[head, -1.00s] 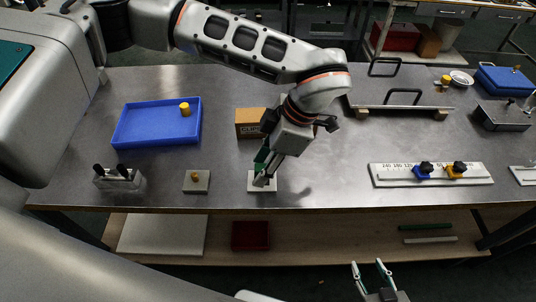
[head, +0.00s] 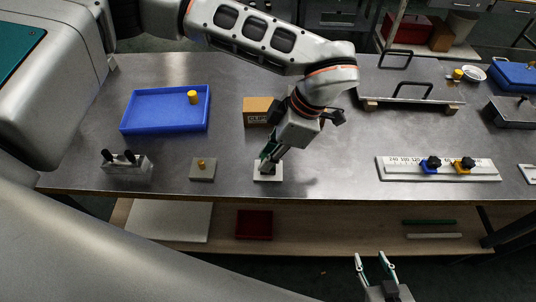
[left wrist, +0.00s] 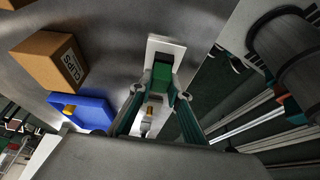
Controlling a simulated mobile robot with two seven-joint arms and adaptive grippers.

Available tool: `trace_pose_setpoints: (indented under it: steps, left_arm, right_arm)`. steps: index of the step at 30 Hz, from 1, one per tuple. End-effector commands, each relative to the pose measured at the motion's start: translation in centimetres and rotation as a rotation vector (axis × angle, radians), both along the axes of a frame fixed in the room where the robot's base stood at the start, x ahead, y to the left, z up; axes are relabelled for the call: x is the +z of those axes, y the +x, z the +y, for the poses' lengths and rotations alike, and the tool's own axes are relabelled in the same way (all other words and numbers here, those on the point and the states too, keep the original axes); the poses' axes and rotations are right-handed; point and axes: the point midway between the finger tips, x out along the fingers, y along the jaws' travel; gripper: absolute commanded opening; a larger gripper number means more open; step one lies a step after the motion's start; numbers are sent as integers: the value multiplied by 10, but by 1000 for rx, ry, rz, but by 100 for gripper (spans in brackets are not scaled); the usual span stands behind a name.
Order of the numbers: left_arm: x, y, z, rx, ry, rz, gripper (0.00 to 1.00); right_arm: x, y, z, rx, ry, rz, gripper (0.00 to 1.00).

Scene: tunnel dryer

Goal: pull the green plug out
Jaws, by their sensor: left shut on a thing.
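The green plug (left wrist: 162,75) shows in the left wrist view at the white base plate (left wrist: 165,47), between the fingertips of my left gripper (left wrist: 162,88). In the head view my left gripper (head: 268,166) points down at the same white base plate (head: 261,177) near the table's front edge. It is shut on the plug, and its fingers and wrist hide most of the plug there. Whether the plug is fully seated cannot be told. My right gripper (head: 374,262) is open and empty, low in the head view in front of the table.
A cardboard box (head: 257,112) stands behind my left gripper. A blue tray (head: 150,127), a grey block with a yellow knob (head: 203,174) and a metal block with dark pegs (head: 127,168) are at left. A white scale rail (head: 400,174) lies at right.

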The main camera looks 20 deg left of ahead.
Motion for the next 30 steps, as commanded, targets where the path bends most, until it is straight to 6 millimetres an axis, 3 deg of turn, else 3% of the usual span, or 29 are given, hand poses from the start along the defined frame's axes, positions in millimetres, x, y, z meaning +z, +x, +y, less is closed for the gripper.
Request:
trace_pose_setpoints:
  steps: [30]
  left_arm:
    - [12, 0, 0, 0, 0, 0, 0]
  right_arm:
    - [9, 1, 0, 0, 0, -4, 40]
